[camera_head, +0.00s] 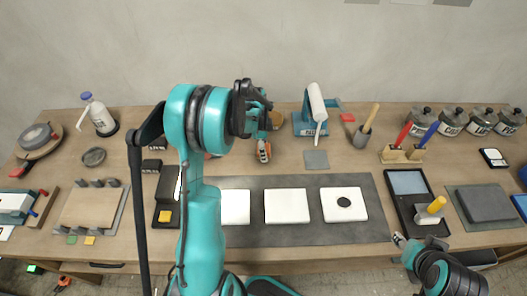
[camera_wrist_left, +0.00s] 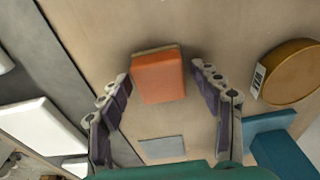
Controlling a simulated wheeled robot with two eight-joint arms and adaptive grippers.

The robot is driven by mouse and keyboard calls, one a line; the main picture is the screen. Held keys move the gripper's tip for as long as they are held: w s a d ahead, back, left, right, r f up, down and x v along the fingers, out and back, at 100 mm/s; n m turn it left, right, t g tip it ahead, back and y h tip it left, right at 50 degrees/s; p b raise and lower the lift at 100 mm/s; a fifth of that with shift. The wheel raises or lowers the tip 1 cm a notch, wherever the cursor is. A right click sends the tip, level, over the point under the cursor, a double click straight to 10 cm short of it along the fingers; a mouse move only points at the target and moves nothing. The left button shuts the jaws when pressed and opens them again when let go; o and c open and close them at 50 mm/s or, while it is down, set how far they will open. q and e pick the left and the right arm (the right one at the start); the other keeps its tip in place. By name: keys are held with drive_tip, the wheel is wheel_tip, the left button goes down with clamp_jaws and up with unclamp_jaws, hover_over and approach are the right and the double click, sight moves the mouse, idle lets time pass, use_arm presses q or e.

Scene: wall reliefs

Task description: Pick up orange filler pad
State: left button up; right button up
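The orange filler pad (camera_wrist_left: 158,78) lies on the wooden table in the left wrist view, a rounded block with a paler edge along its far side. My left gripper (camera_head: 263,147) is open, with one finger on each side of the pad in that view. Gaps show between the fingers and the pad, and I cannot tell its height above it. In the head view my left arm and hand largely hide this spot. My right gripper (camera_head: 402,243) is low at the table's front right edge, and its finger opening is too small to judge.
A grey square plate (camera_head: 316,160) lies right of the left gripper, with a teal tool (camera_head: 309,122) behind it. A round amber roll (camera_wrist_left: 292,72) is close by. White tiles (camera_head: 286,206) lie on a dark mat (camera_head: 300,237) in front. Jars (camera_head: 452,121) stand at the back right.

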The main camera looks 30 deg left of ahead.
use_arm(q)
drive_tip(key=c, duration=0.9)
drive_tip(key=shift+r, duration=0.1)
drive_tip(key=shift+r, duration=0.6)
wheel_tip(320, 180, up, 3)
drive_tip(key=shift+p, duration=0.8)
drive_tip(key=d+r+p, duration=0.2)
drive_tip(key=d+r, duration=0.4)
drive_tip(key=d, duration=0.5)
drive_tip(key=shift+d+r, duration=0.35)
drive_tip(key=o, duration=0.7)
drive_tip(key=c, duration=0.4)
